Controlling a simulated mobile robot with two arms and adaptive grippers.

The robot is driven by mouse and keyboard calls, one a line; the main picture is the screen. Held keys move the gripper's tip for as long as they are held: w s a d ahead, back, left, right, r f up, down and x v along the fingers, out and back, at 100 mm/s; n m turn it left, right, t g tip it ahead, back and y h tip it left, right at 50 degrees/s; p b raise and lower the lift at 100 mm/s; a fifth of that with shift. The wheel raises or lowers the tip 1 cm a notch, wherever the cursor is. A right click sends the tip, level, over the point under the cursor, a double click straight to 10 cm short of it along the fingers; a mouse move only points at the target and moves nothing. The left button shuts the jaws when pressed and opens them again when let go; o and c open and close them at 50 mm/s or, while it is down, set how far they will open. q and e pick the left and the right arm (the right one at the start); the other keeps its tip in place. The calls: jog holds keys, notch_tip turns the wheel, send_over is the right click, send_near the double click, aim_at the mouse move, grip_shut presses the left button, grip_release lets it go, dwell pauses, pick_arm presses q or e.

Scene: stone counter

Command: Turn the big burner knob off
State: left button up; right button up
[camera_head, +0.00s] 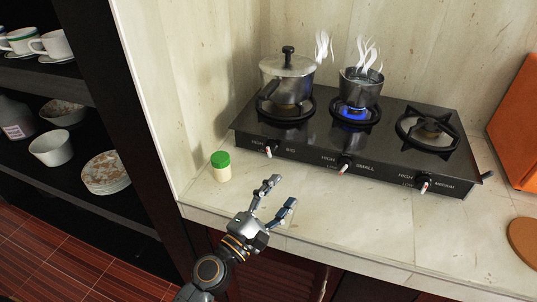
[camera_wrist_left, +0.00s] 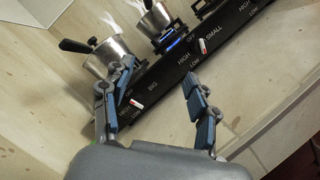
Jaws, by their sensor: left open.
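The big burner knob (camera_head: 269,151) is a small white knob with a red mark on the stove's front panel, at the left, by the BIG label. It also shows in the left wrist view (camera_wrist_left: 137,103), close to the left finger. The black stove (camera_head: 312,151) stands on the counter. My left gripper (camera_head: 282,190) is open and empty, over the counter in front of the stove, a little below and right of the knob in the head view. In the left wrist view its blue-padded fingers (camera_wrist_left: 158,72) are spread apart. My right gripper is not in view.
A lidded pot (camera_head: 286,75) stands on the left burner; no flame is clear under it. A small steaming pot (camera_head: 360,88) stands over a blue flame (camera_head: 352,113) on the middle burner. A green-capped jar (camera_head: 221,168) stands left of the gripper. Shelves with dishes (camera_head: 52,148) are at left.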

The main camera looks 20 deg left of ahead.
aim_at(269, 155)
pick_arm(q)
jog(key=w+a+f+n+y, duration=0.1)
jog(key=a+n+y, duration=0.1)
jog(key=n, duration=0.2)
jog(key=w+a+f+n+y, duration=0.2)
jog(key=a+n+y, duration=0.1)
jog(key=n, duration=0.1)
jog(key=w+a+f+n+y, duration=0.2)
jog(key=a+n, duration=0.1)
jog(key=n, duration=0.1)
jog(key=shift+f+g+y, duration=0.25)
jog(key=shift+g+y, duration=0.05)
jog(key=shift+y, duration=0.1)
jog(key=w, duration=1.3)
jog(key=shift+w+a, duration=0.2)
jog(key=shift+w, duration=0.15)
